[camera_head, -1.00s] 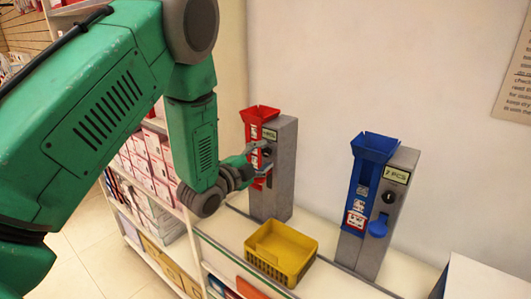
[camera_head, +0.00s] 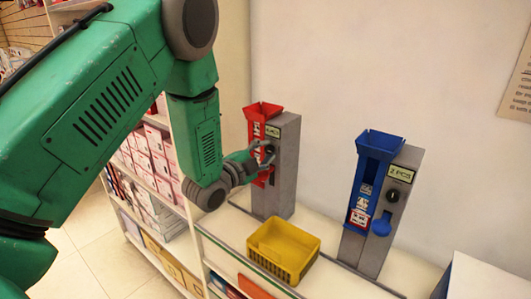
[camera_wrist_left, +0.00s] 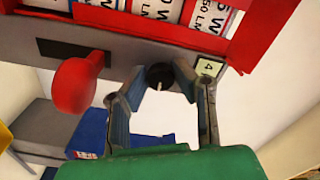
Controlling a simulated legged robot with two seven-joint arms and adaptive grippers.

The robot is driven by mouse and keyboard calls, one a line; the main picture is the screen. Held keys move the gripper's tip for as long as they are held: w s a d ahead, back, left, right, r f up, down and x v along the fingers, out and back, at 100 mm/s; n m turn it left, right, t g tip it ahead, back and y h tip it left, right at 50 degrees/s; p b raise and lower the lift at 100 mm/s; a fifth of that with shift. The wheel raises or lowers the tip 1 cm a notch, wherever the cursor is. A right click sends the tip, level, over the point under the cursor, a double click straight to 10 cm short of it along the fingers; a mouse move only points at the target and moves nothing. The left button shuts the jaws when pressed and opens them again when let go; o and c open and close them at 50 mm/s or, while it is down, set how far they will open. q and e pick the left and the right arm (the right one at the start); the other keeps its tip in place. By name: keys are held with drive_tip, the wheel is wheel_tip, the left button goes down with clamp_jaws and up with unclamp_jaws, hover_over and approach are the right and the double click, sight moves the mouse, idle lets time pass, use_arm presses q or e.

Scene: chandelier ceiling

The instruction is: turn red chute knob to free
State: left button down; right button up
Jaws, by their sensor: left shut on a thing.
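The red chute dispenser (camera_head: 260,120) is a grey upright case with a red hopper and front, standing on the counter against the wall. Its black knob (camera_wrist_left: 160,75) has a pale mark and sits on the grey face beside a label plate. My left gripper (camera_head: 263,156) is at that face. In the left wrist view its two fingers are on either side of the knob, shut on it. In the head view the fingers mostly hide the knob. A red rounded lever (camera_wrist_left: 80,85) is on the same face. My right gripper is not in view.
A blue dispenser (camera_head: 366,182) with its own black knob (camera_head: 392,195) stands to the right. A yellow bin (camera_head: 262,262) sits on the counter in front, between the dispensers. Shelves with pink boxes (camera_head: 152,150) are at left. A white box (camera_head: 485,280) is at lower right.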

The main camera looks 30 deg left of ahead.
use_arm(q)
drive_tip(key=n, duration=0.4)
drive_tip(key=shift+d+f+n, duration=0.1)
drive_tip(key=shift+d+n, duration=0.05)
drive_tip(key=shift+n, duration=0.25)
drive_tip(key=n, duration=0.4)
drive_tip(key=shift+b, duration=0.4)
drive_tip(key=n, duration=0.5)
drive_tip(key=shift+r, duration=0.2)
drive_tip(key=shift+w+r+n+b, duration=0.15)
drive_tip(key=shift+n+b, duration=0.3)
drive_tip(key=shift+n, duration=1.35)
drive_tip(key=shift+r, duration=0.1)
drive_tip(key=c, duration=1.3)
unclamp_jaws()
drive_tip(key=shift+a+f, duration=0.2)
drive_tip(key=shift+a, duration=0.05)
